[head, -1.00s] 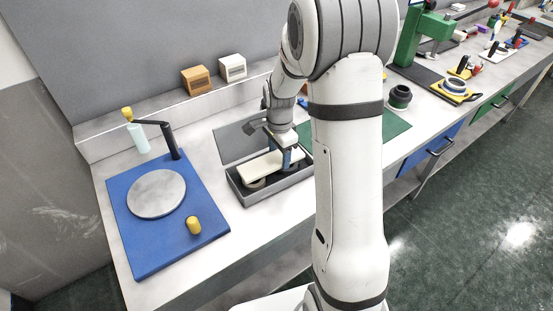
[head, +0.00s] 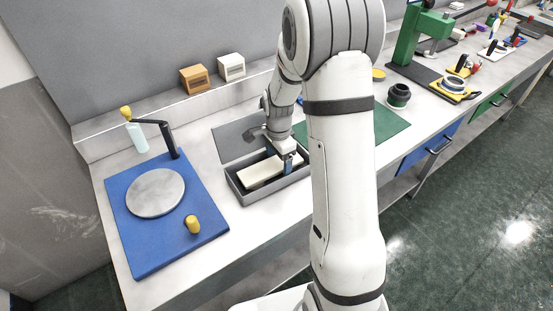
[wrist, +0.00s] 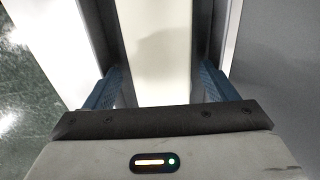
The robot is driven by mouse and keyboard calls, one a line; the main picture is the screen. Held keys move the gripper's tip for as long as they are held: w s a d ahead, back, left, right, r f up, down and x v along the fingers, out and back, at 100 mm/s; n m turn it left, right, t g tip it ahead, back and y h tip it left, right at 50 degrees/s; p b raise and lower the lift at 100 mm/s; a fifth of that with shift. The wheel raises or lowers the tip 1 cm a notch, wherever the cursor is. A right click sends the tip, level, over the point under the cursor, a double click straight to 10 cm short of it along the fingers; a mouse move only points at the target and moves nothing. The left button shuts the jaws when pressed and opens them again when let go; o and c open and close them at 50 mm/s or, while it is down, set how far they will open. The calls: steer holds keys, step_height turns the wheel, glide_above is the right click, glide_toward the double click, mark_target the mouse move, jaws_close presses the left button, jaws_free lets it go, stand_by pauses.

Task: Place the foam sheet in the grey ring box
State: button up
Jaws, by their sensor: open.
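The foam sheet (head: 258,174) is a pale cream slab. It lies lengthwise inside the open grey ring box (head: 278,190), below the rim. In the wrist view the foam sheet (wrist: 158,45) runs between my two blue fingers, with gaps on both sides. My gripper (head: 288,166) is open at the right end of the box, its fingers down around the sheet. In the wrist view my gripper (wrist: 162,88) shows its fingers apart from the sheet. The box's lid stands open at the back. What lies under the sheet is mostly hidden.
A blue board (head: 140,252) with a round grey plate and a yellow knob lies left of the box. A green mat (head: 385,130) lies to the right, partly behind my arm. Two small blocks, brown (head: 195,79) and white (head: 231,67), sit on the back ledge.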

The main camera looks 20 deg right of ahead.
mark_target(278, 163)
step_height(278, 163, up, 12)
steer(key=s+a+r+n+t, duration=0.1)
steer(key=s+r+n, duration=0.2)
steer(key=s+n, duration=0.4)
steer(key=s+a+r+n+t, duration=0.1)
steer(key=s+a+r+n, duration=0.1)
steer(key=s+n, duration=0.6)
steer(key=s+r, duration=0.1)
steer(key=s, duration=0.6)
steer(key=shift+r+t, duration=0.3)
steer(key=shift+c, duration=0.3)
